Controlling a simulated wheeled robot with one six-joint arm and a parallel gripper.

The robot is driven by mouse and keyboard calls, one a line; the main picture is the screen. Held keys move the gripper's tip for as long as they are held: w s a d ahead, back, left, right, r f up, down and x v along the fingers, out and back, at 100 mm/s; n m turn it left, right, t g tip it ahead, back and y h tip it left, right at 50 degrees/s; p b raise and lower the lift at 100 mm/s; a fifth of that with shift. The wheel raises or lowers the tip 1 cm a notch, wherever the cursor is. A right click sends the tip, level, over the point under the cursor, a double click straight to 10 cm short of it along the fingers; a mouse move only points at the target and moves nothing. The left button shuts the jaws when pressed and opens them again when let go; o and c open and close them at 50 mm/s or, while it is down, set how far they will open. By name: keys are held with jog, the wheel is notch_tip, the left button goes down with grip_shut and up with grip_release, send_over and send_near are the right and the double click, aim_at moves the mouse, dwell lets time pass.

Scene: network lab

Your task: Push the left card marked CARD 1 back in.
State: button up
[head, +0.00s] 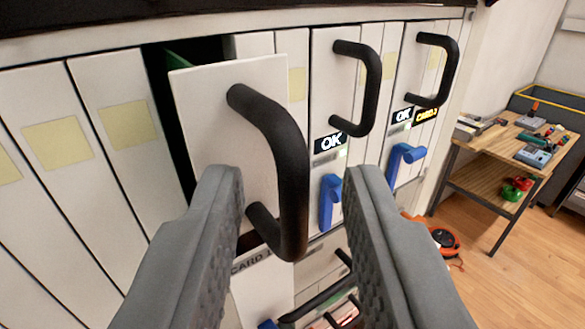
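The left card (222,112) is a white panel that stands out from the rack, with a dark gap and a green board edge behind it. Its label at the bottom reads "CARD" and the rest is partly hidden. A thick black handle (279,150) is on its front. My gripper (288,190) is open in front of the card. Its two grey fingers are apart, with the handle's lower part showing between and beyond them. I cannot tell whether the fingers touch the handle.
Two more black-handled cards (320,75) sit to the right, with "OK" displays and blue levers (331,200). Blank panels with yellow labels (58,142) fill the left. A workbench (490,170) with tools stands at right. An orange reel (445,240) lies on the wooden floor.

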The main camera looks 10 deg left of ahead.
grip_shut()
jog(key=w+a, duration=0.3)
jog(key=shift+w+a, duration=0.15)
jog(key=shift+w, duration=0.05)
dwell(0.3)
grip_release()
jog(key=shift+s, duration=0.1)
jog(key=s+d, duration=0.1)
jog(key=s, duration=0.7)
jog(key=s+d, duration=0.2)
jog(key=s, duration=0.7)
jog(key=shift+d, duration=0.25)
